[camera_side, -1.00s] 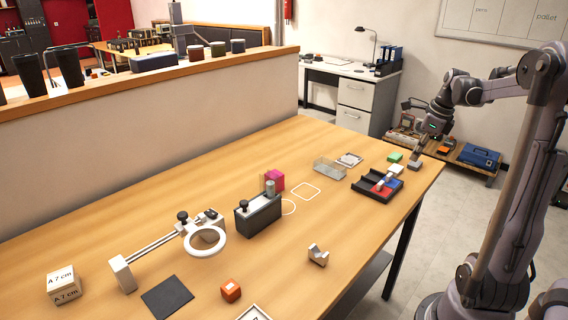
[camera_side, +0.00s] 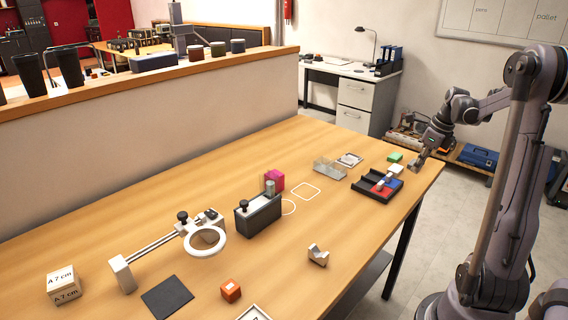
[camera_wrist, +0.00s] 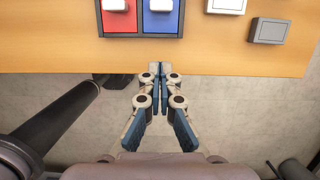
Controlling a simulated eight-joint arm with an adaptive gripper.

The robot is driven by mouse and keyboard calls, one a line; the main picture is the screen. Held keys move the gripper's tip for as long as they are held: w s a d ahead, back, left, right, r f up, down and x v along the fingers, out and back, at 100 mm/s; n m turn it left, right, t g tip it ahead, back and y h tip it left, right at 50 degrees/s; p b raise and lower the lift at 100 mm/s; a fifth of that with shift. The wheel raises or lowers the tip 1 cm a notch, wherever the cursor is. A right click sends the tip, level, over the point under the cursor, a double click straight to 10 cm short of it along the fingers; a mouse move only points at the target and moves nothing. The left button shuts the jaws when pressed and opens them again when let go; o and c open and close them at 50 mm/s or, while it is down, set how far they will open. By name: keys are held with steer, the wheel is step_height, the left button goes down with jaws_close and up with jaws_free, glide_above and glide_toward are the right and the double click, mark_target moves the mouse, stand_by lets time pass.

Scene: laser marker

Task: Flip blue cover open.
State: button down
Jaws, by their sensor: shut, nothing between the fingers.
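The blue cover (camera_wrist: 164,25) is a flat blue panel with a pale knob, at the top of the wrist view. It lies beside a red panel (camera_wrist: 119,22) with a similar knob, in a black tray (camera_side: 361,187) near the table's right end in the side view. The cover appears to lie flat. My gripper (camera_wrist: 160,72) is shut and empty. Its fingertips are close to the table edge, short of the blue panel and apart from it. It also shows at the table's right edge in the side view (camera_side: 414,167).
A white block (camera_wrist: 227,5) and a grey box (camera_wrist: 268,30) stand right of the panels in the wrist view. A green block (camera_side: 395,157) and a clear box (camera_side: 329,168) are near the tray.

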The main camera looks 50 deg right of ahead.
mark_target(389, 174)
steer(key=x, duration=0.5)
steer(key=shift+r, duration=0.1)
steer(key=w, duration=0.3)
steer(key=shift+f, duration=0.25)
steer(key=shift+w, duration=0.55)
steer(key=shift+w, duration=3.2)
steer(key=s, duration=0.4)
steer(key=v, duration=1)
